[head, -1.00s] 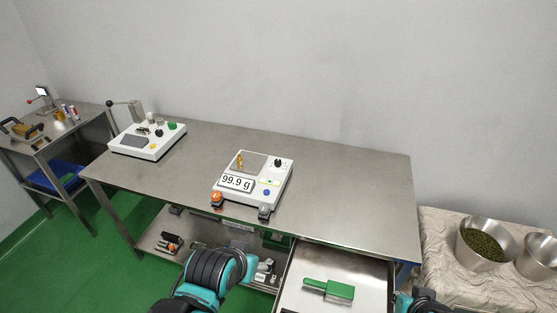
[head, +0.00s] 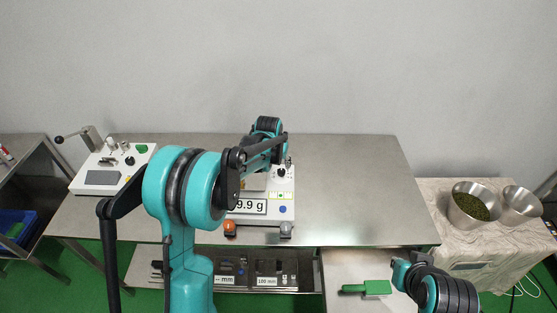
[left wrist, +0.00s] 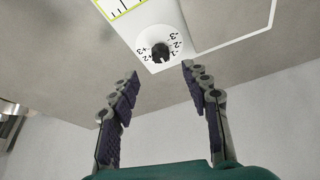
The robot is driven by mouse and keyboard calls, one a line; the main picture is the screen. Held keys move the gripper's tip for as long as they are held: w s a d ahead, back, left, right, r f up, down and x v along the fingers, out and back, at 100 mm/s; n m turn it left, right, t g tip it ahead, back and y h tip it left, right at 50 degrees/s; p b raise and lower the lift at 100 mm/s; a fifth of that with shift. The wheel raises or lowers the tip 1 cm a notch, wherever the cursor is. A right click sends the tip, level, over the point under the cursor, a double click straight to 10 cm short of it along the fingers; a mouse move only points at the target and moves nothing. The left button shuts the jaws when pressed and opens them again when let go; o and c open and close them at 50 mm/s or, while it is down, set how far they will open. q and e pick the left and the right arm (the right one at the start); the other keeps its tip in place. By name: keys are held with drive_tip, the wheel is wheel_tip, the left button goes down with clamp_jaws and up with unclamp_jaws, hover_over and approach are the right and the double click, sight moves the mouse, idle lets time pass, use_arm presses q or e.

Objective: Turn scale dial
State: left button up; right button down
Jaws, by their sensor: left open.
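The scale (head: 262,219) stands on the steel table, partly hidden behind my left arm. Its display (head: 250,206) shows "9.9 g", the left end covered by my arm. The dial is a black knob (left wrist: 161,53) on a white face marked with plus and minus numbers, at the top middle of the left wrist view. It also shows as a dark knob (head: 281,173) in the head view. My left gripper (left wrist: 160,71) is open and empty, its fingertips apart on either side just short of the knob. My right gripper is not in view; only part of that arm shows.
A white device with knobs and a lever (head: 103,180) stands at the table's left end. An open drawer below holds a green brush (head: 367,288). Metal bowls (head: 468,204) sit on a covered stand at right. The table's right half (head: 360,185) is clear.

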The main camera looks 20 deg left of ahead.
sight(281, 170)
use_arm(q)
drive_tip(key=b+x, duration=0.1)
drive_tip(key=x, duration=0.3)
drive_tip(key=b+x, duration=0.1)
drive_tip(key=x, duration=0.4)
drive_tip(key=shift+w+r, duration=0.1)
drive_tip(key=shift+w, duration=0.15)
clamp_jaws()
